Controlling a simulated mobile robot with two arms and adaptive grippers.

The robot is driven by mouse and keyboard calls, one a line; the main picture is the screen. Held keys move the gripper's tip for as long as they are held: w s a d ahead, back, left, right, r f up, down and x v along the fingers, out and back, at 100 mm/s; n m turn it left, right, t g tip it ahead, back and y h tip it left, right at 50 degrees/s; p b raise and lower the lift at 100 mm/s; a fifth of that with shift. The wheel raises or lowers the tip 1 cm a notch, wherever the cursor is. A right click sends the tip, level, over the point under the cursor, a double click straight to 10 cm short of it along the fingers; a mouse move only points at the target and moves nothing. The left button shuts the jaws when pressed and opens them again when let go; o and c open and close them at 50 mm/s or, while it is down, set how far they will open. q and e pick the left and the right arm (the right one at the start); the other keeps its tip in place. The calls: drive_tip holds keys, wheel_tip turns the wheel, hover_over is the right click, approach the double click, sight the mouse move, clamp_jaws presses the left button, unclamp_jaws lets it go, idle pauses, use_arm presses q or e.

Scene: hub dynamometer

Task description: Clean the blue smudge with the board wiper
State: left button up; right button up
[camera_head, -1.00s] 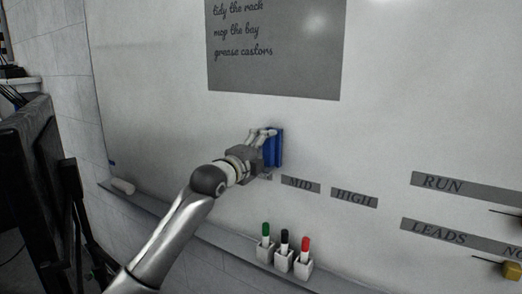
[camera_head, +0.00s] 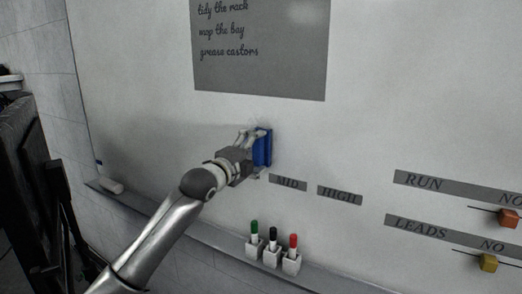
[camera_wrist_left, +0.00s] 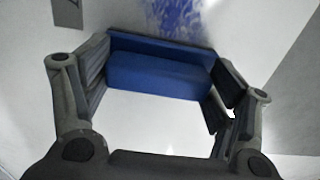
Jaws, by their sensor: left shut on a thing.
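My left gripper (camera_head: 254,142) is shut on the blue board wiper (camera_head: 263,147) and holds it at the whiteboard (camera_head: 150,100). In the left wrist view the wiper (camera_wrist_left: 160,75) sits between the two fingers (camera_wrist_left: 158,95). The blue smudge (camera_wrist_left: 172,14) shows in the wrist view as a mottled blue patch on the board, just beyond the wiper's far edge. In the head view I cannot make the smudge out clearly. Whether the wiper's face touches the board is hard to tell. My right gripper is not in view.
A grey note panel (camera_head: 260,75) is above the wiper. The MID label (camera_head: 288,183) and HIGH label (camera_head: 340,196) are at its lower right. Several capped markers in white holders (camera_head: 272,255) stand on the ledge (camera_head: 200,236).

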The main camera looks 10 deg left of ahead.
use_arm(q)
drive_tip(key=shift+w+a+p, duration=1.45)
drive_tip(key=shift+a+p, duration=0.25)
drive_tip(key=shift+a, duration=2.2)
drive_tip(key=shift+s+d+r+p, duration=0.15)
drive_tip(key=shift+s+d, duration=0.45)
drive_tip(key=shift+d, duration=1.1)
drive_tip(key=shift+s+d+p, duration=0.25)
drive_tip(key=shift+s+d, duration=0.4)
drive_tip(key=shift+d, duration=1)
drive_tip(key=shift+s+d+r+p, duration=0.15)
drive_tip(key=shift+s+d, duration=0.45)
drive_tip(key=shift+d, duration=1.1)
drive_tip(key=w+a, duration=0.3)
drive_tip(key=a, duration=0.7)
drive_tip(key=shift+w, duration=0.35)
